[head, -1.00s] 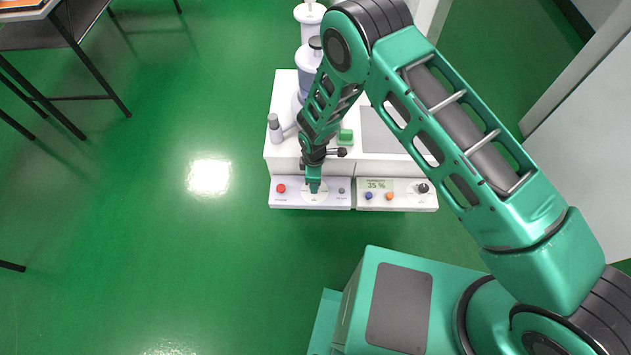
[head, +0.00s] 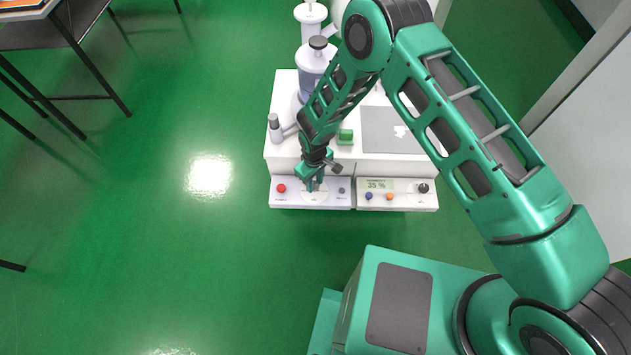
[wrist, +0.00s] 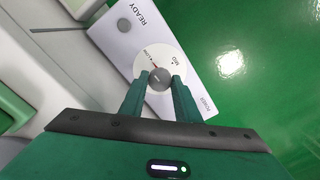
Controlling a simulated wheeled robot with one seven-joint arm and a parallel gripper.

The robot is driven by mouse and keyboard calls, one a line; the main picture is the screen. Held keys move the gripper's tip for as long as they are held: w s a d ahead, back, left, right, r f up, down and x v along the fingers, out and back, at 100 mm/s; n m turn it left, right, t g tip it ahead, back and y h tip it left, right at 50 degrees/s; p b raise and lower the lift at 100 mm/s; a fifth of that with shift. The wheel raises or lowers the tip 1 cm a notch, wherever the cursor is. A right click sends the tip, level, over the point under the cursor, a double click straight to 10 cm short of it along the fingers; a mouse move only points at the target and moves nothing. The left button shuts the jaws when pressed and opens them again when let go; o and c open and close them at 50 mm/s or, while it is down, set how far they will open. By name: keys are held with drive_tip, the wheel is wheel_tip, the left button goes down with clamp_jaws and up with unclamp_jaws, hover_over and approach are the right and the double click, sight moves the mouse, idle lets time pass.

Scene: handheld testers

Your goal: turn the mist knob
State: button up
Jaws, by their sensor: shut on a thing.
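The grey round knob (wrist: 159,84) sits at the centre of a white dial (wrist: 172,57) with printed marks, one reading MID, and a red pointer line. The dial is on the white left-hand control panel (head: 297,203), also in the wrist view between READY and POWER labels. My gripper (wrist: 159,77) is shut on the knob, one green finger on each side. In the head view my gripper (head: 314,181) is over this dial and hides most of the knob. I cannot read a mist label.
The left panel also has a red button (head: 281,188) and a small grey button (head: 342,190). A second panel beside it has a 35 % display (head: 378,184), blue and orange buttons and a black knob (head: 423,188). Bottle-like equipment (head: 314,62) stands behind.

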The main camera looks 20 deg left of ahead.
sight(315, 183)
drive_tip(key=shift+w+a+r, duration=0.1)
drive_tip(key=shift+w+a, duration=0.05)
drive_tip(key=shift+w, duration=0.15)
drive_tip(key=o, duration=1)
drive_tip(key=shift+o, duration=0.2)
drive_tip(key=shift+s, duration=0.15)
wheel_tip(315, 183, up, 11)
drive_tip(key=shift+f, duration=0.2)
